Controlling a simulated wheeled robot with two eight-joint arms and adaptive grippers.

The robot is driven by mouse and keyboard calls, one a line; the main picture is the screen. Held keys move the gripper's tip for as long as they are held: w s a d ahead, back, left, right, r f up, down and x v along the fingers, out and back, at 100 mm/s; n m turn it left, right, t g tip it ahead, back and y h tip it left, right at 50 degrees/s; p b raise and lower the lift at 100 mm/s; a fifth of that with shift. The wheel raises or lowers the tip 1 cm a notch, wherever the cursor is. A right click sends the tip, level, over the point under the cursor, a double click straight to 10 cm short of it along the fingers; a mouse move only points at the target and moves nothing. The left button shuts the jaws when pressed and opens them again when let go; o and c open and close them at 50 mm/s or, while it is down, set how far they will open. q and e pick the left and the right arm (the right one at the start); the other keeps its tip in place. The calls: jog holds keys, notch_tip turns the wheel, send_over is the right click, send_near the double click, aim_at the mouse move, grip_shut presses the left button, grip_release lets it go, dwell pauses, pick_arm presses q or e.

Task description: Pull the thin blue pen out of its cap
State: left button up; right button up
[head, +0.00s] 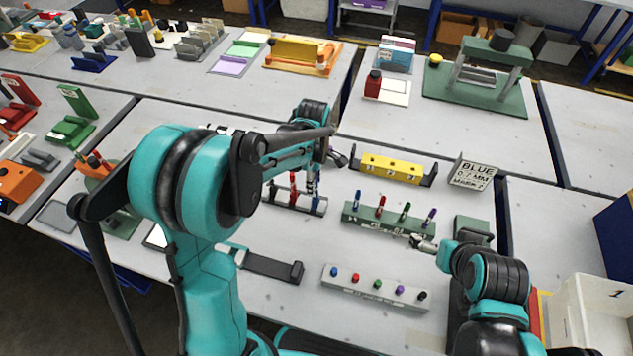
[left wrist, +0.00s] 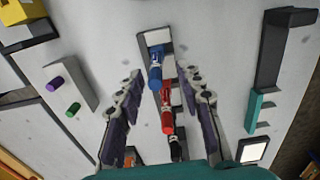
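A dark rack (head: 283,203) stands mid-table, holding a blue pen (head: 316,203) and a red pen (head: 293,185). In the left wrist view the blue pen (left wrist: 155,68), the red pen (left wrist: 167,110) and a black pen (left wrist: 177,148) stand in a row. My left gripper (head: 325,172) is over this rack; its fingers are spread on either side of the row, open and apart from the pens in the left wrist view (left wrist: 167,112). My right gripper (head: 424,243) is beside the green rack's front edge; its finger opening is too small to tell.
A green rack (head: 352,218) holds blue, red, green and purple pens. A grey block (head: 346,284) with several coloured knobs lies in front. A yellow numbered block (head: 392,170) and a sign reading BLUE (head: 473,172) stand behind. A black holder (head: 270,267) lies at front left.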

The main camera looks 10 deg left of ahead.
aim_at(315, 198)
pick_arm(q)
jog(key=f, duration=0.2)
jog(key=f+b, duration=0.1)
jog(key=f, duration=0.1)
jog(key=f+b, duration=0.1)
jog(key=f, duration=0.2)
jog(key=shift+w+d, duration=0.15)
jog(key=shift+w, duration=0.1)
jog(key=shift+f+b, duration=0.3)
jog(key=shift+f, duration=0.1)
grip_shut()
grip_release()
jog(key=shift+r+p, duration=1.45)
jog(key=shift+r, duration=2.45)
